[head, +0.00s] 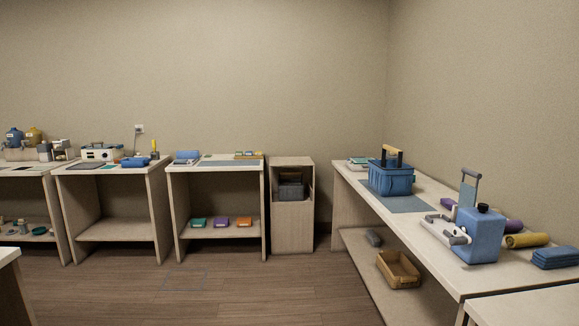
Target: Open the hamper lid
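Nothing in view is plainly marked as the hamper. A tall, narrow wooden bin (292,229) stands on the floor against the back wall, between the shelf units and the right-hand table. Its upper front is open, and a dark grey object (291,190) shows inside. A blue box-like basket (391,181) with a tan and dark handle on top stands on the right-hand table. I cannot tell which of these is the hamper, or how its lid stands. Neither of my grippers is in view.
The long right-hand table (426,218) holds a blue canister (480,236), rolled towels (527,240) and folded blue cloths (555,258). A tan tray (398,270) sits on its lower shelf. Shelf units (216,168) line the back wall. The wooden floor (250,293) in the middle is clear.

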